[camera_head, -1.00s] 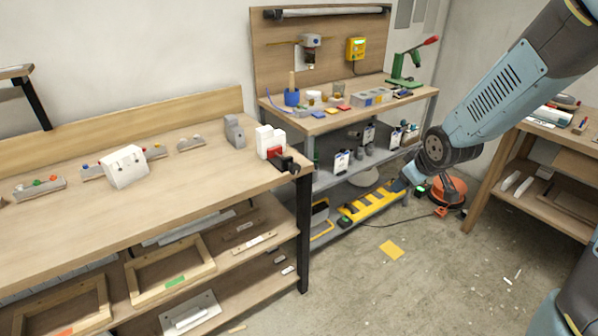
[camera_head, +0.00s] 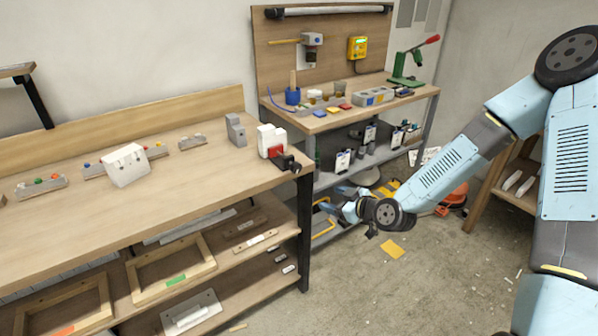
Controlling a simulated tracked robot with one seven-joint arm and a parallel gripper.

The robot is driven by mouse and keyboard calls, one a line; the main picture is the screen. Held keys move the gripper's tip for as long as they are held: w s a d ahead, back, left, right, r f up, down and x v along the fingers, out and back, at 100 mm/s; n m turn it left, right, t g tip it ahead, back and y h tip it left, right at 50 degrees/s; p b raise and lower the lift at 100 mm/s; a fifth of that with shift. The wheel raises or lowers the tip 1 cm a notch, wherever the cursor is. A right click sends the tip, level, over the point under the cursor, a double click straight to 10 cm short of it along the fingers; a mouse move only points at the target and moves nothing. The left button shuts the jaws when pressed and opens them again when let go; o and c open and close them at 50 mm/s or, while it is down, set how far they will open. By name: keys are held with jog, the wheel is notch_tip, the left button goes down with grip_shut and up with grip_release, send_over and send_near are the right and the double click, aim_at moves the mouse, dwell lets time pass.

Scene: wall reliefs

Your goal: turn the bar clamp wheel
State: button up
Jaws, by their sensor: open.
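The bar clamp (camera_head: 279,154) sits at the right front corner of the near workbench. It has a red body against a white block (camera_head: 266,139) and a dark wheel-like part (camera_head: 289,163) that sticks out past the bench edge. The wheel is small and its details are hard to tell. My gripper (camera_head: 334,202) is to the right of the clamp and lower in the picture, in front of the far bench's lower shelf. It is open and apart from the clamp, and nothing shows between its fingers.
The near workbench top (camera_head: 200,185) carries a white box (camera_head: 126,166), a grey block (camera_head: 236,131) and small racks. A far bench (camera_head: 345,115) stands behind with a green press (camera_head: 409,72). The near bench's dark leg (camera_head: 304,235) is close to my gripper. The floor ahead is mostly clear.

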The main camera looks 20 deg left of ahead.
aim_at(298, 170)
jog(key=w+a+m+t, duration=0.1)
jog(key=w+a, duration=0.2)
jog(key=a, duration=0.1)
jog(key=w+a+r+t+y, duration=0.1)
jog(key=w+a, duration=0.2)
jog(key=a, duration=0.2)
jog(key=w+a+m+t+y, duration=0.1)
jog(key=w+a+t, duration=0.1)
jog(key=w+a, duration=0.1)
jog(key=shift+w+a+r+m, duration=0.1)
jog(key=shift+a+r+m, duration=0.25)
jog(key=shift+a, duration=0.4)
jog(key=shift+c, duration=0.2)
